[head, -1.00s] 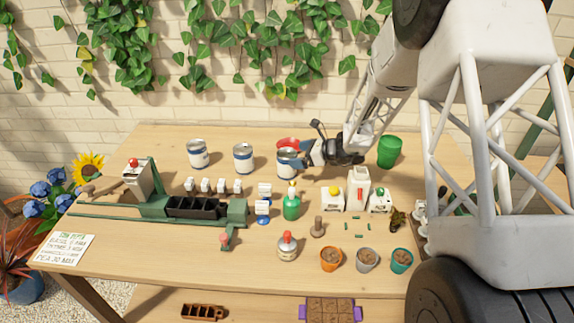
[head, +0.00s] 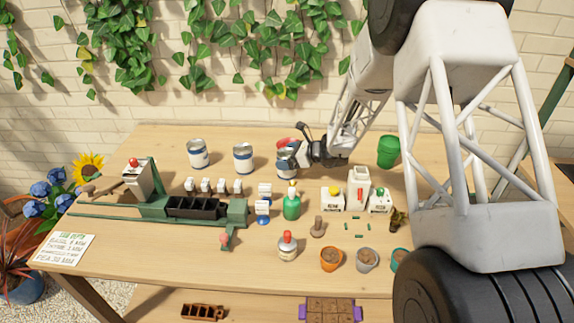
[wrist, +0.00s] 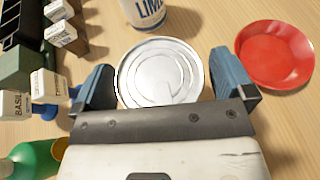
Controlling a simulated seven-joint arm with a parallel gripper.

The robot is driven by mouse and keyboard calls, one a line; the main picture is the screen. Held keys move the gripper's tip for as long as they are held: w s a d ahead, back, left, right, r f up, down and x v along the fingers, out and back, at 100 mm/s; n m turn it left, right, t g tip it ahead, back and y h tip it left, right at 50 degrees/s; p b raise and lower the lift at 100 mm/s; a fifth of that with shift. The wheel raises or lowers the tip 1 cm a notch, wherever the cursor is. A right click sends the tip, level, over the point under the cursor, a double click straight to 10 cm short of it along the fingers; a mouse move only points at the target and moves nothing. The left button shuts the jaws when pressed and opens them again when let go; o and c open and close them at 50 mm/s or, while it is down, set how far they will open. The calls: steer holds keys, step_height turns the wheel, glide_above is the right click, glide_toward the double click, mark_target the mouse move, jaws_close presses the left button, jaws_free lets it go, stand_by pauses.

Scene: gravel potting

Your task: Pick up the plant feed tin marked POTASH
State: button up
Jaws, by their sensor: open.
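Three silver tins with blue-and-white labels stand in a row at the back of the bench: a left tin (head: 198,154), a middle tin (head: 243,159) and a right tin (head: 285,168). My gripper (head: 291,156) is at the right tin. In the wrist view my gripper (wrist: 160,78) is open, with one blue finger on each side of this tin's round silver lid (wrist: 160,72). The tin's label is hidden there, and I cannot tell whether the fingers touch it. Another tin (wrist: 148,12) just beyond reads LIME. I cannot read POTASH anywhere.
A red dish (wrist: 277,52) lies close to the right finger. A green bottle (head: 291,206) and small labelled boxes (wrist: 52,88) stand close by. Bare bench lies between the tins.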

steer(key=c, duration=1.1)
steer(key=shift+r, duration=0.15)
steer(key=shift+r, duration=4.9)
